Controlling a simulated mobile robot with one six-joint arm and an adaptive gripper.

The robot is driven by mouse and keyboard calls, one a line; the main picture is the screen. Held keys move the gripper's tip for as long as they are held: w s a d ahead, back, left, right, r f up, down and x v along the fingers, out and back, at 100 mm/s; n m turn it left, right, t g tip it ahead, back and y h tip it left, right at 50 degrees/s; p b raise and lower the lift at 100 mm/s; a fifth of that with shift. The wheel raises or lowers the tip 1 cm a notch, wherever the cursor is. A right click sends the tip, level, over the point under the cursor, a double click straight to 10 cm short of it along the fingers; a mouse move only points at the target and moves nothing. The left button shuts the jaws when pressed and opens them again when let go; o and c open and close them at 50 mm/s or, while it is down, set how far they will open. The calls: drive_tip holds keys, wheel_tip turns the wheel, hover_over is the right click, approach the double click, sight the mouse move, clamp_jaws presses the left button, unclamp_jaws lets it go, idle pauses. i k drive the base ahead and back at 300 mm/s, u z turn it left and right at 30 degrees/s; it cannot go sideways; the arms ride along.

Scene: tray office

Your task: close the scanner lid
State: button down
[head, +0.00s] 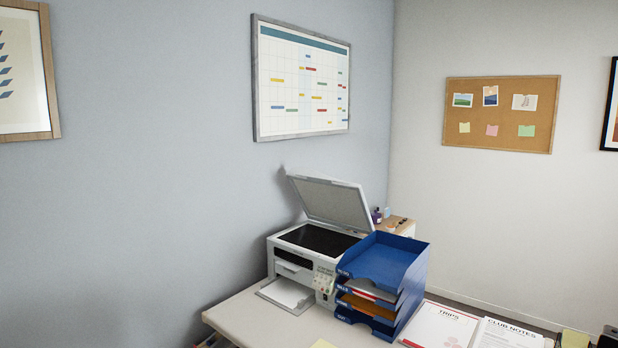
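The scanner (297,262) is a white printer-scanner on the desk in the head view. Its lid (334,203) stands open, tilted up and back toward the grey wall. The dark scanning glass (318,240) is bare under it. A paper tray with white sheets (286,294) sticks out at the scanner's front. The scanner's right side is partly hidden by blue trays. My gripper is not in view.
A stack of blue letter trays (385,265) stands close against the scanner's right side. Printed papers (440,326) lie right of it. A small cabinet (404,228) with small items stands behind. The desk (245,312) is clear at the front left.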

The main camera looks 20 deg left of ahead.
sight(324, 198)
drive_tip(key=k, duration=0.65)
drive_tip(key=u, duration=0.5)
drive_tip(key=i, duration=1.05)
drive_tip(key=u, duration=0.75)
drive_tip(key=i, duration=1.25)
drive_tip(key=z, duration=0.25)
